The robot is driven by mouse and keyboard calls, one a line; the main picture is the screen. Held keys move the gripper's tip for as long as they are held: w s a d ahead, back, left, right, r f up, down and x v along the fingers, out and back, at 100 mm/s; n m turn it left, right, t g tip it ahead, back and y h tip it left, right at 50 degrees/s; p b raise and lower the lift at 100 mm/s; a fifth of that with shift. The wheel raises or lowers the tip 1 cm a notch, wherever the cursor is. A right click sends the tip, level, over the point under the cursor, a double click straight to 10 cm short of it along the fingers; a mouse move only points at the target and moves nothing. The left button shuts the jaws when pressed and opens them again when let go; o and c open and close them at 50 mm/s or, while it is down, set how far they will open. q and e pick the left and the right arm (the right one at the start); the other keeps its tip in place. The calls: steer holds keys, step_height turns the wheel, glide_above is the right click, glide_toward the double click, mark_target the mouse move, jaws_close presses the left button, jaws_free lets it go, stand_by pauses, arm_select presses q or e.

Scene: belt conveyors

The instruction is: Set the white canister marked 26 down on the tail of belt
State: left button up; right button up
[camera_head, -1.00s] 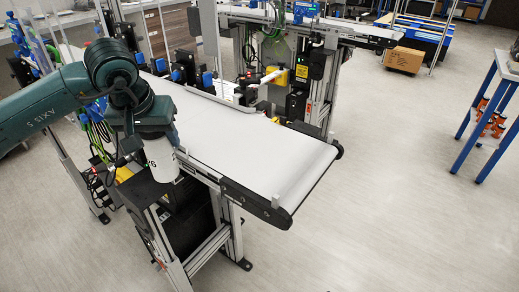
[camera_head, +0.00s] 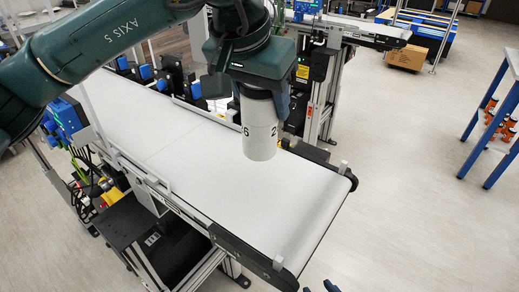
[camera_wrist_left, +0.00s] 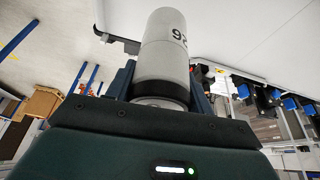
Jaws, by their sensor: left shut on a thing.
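The white canister (camera_head: 259,128) hangs upright in my left gripper (camera_head: 258,88), with part of a black number showing on its side. It also shows in the left wrist view (camera_wrist_left: 163,55), between the two fingers of my left gripper (camera_wrist_left: 160,85). In the head view the canister appears over the white belt (camera_head: 210,165), near its tail (camera_head: 310,200); its gap to the surface is hard to judge.
The belt's tail end has small upright posts (camera_head: 278,262) at its corners. A second conveyor (camera_head: 365,25) stands behind. A cardboard box (camera_head: 406,57) lies on the floor, and a blue-legged table (camera_head: 490,130) stands at the right. The belt surface around the canister is clear.

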mark_target(261, 139)
arm_select(q)
step_height(261, 139, down, 3)
steer(key=shift+s+r, duration=0.1)
steer(key=shift+s, duration=0.05)
steer(key=shift+f, duration=0.35)
step_height(261, 139, down, 4)
steer(key=shift+r+p, duration=0.1)
steer(key=shift+p, duration=0.35)
arm_select(e)
steer(key=shift+s+f, duration=0.25)
steer(key=shift+s, duration=0.25)
arm_select(q)
steer(key=shift+f+b, duration=0.25)
steer(key=shift+b, duration=0.05)
steer(key=o, duration=1.1)
steer(key=shift+r, duration=0.1)
steer(key=shift+o, duration=0.2)
